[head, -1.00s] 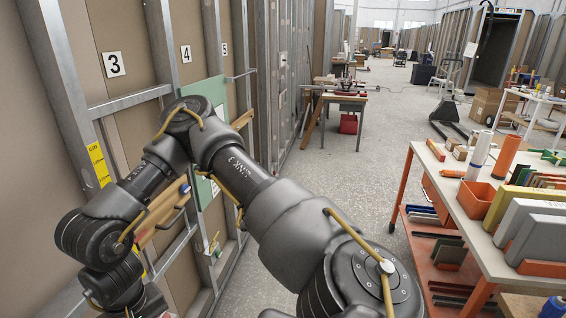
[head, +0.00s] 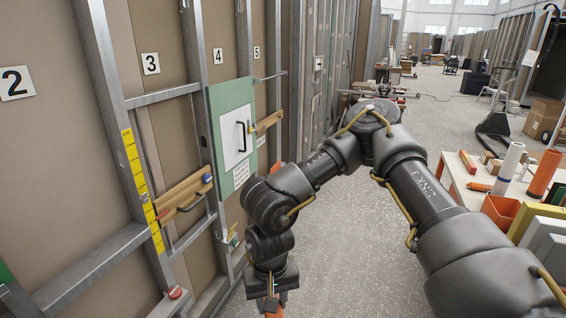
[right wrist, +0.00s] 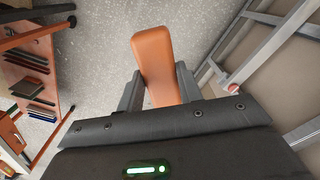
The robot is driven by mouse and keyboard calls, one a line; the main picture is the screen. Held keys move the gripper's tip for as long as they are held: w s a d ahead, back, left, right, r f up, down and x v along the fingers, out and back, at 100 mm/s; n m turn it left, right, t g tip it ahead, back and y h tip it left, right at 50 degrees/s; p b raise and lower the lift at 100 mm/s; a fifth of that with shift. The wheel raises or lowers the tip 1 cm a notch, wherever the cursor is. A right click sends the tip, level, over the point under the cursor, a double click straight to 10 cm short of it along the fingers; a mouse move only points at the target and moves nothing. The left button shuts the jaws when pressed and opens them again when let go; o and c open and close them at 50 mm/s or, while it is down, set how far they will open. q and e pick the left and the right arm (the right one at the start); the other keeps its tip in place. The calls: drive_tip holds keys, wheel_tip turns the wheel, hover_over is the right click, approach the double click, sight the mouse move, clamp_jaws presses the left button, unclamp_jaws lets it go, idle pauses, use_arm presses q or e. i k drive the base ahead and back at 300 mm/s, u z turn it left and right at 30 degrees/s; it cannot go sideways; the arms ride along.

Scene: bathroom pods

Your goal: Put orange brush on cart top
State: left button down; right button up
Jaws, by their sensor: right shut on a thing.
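My right gripper (head: 271,298) hangs low at the bottom of the head view, beside the wall frame. In the right wrist view, my right gripper (right wrist: 160,92) is shut on the orange brush (right wrist: 155,55), whose smooth, rounded orange part sticks out past the fingers. The rest of the brush is hidden by the gripper. A bit of orange shows at the lower edge of the head view. The pale cart top (head: 464,187) is at the right, partly hidden by my right arm. The brush is well apart from it. My left gripper is not in view.
The cart top bears an orange bin (head: 500,210), a white roll (head: 511,160), an orange roll (head: 543,172) and upright panels. The metal-framed wall at left carries a wooden rail (head: 183,195) and a green panel (head: 232,135). Grey aisle floor (head: 345,260) lies open between.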

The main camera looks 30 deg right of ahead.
sight(483, 182)
drive_tip(key=z, duration=0.65)
drive_tip(key=i, duration=1.8)
drive_tip(key=z, duration=1.3)
drive_tip(key=i, duration=2)
drive_tip(key=z, duration=0.85)
drive_tip(key=i, duration=1.25)
drive_tip(key=z, duration=0.2)
